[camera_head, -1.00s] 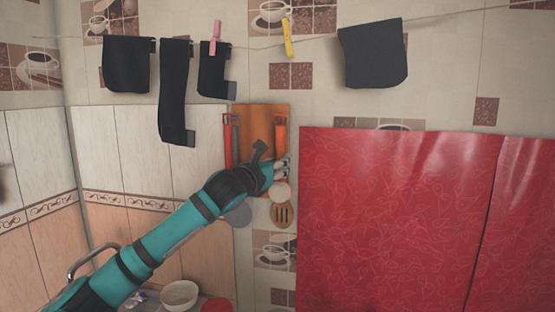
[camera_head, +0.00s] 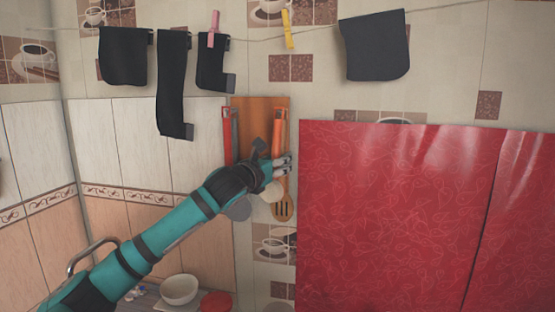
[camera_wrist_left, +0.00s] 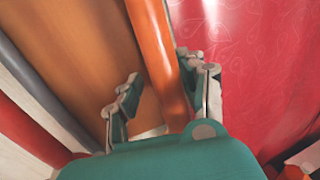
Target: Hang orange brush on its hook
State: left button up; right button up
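The orange brush (camera_head: 279,127) is an orange-handled utensil upright against a brown wooden board (camera_head: 247,105) on the wall. Its top is near the board's upper edge; a slotted brownish head (camera_head: 283,209) shows below my gripper and seems to belong to it. My left gripper (camera_head: 284,163) is at the lower handle. In the left wrist view, the orange handle (camera_wrist_left: 155,45) runs between the two spread fingers (camera_wrist_left: 160,92). It lies close to the right finger, with a gap to the left one. The hook is not clearly visible. My right gripper is out of view.
A red-handled utensil (camera_head: 229,135) hangs left on the board. A glossy red sheet (camera_head: 390,220) stands close right of my gripper. Black cloths (camera_head: 374,48) and clothespins (camera_head: 287,30) hang on a line above. A white bowl (camera_head: 179,290) and red round item (camera_head: 216,302) are below.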

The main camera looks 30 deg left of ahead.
pick_arm(q)
jog(key=shift+r, duration=0.15)
jog(key=s, duration=1.2)
